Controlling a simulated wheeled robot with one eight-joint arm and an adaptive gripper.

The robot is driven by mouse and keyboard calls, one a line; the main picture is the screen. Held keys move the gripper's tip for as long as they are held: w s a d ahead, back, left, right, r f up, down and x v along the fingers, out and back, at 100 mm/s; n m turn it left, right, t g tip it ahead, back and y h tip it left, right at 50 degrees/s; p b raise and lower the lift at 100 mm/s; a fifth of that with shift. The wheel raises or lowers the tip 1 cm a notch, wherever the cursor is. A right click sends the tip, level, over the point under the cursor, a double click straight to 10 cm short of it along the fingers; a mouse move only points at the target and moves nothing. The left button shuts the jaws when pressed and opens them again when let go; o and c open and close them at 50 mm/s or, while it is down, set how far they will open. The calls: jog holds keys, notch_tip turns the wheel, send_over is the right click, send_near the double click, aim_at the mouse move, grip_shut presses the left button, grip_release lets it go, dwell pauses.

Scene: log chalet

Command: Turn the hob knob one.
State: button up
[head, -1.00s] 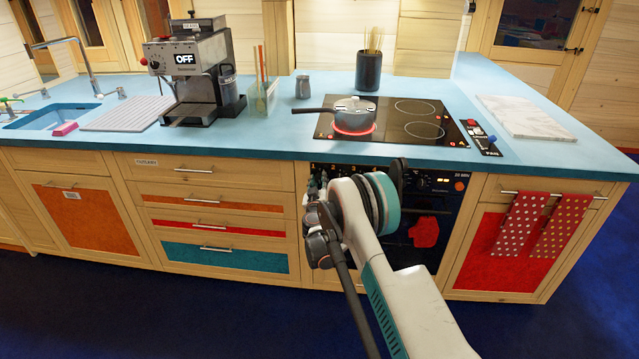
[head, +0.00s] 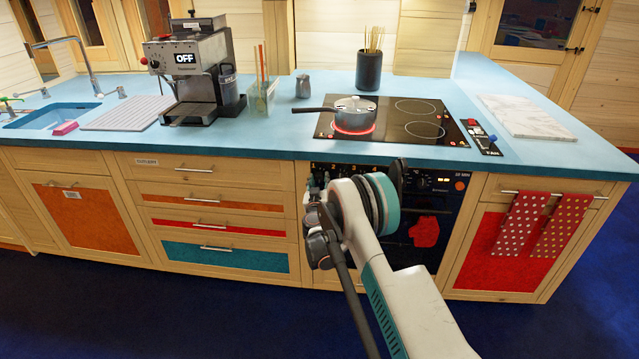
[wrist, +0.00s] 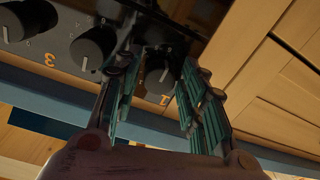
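Hob knob one (wrist: 156,68) is a dark round knob with a pale pointer line, above the orange "1" label in the wrist view. My gripper (wrist: 158,70) is around it, with one finger on either side. The fingers are apart, and I cannot tell whether their pads touch the knob. In the head view my gripper (head: 316,180) is at the left end of the black oven panel (head: 440,184), and my arm hides much of it. The black hob (head: 385,122) on the counter has its front-left ring glowing red under a saucepan (head: 354,110).
A wooden drawer front (wrist: 285,90) is close on the right. A red mitt (head: 425,233) hangs on the oven front. The blue counter edge (head: 230,143) overhangs the panel.

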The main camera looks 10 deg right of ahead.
dwell(0.3)
jog(key=v, duration=1.2)
jog(key=shift+r, duration=0.1)
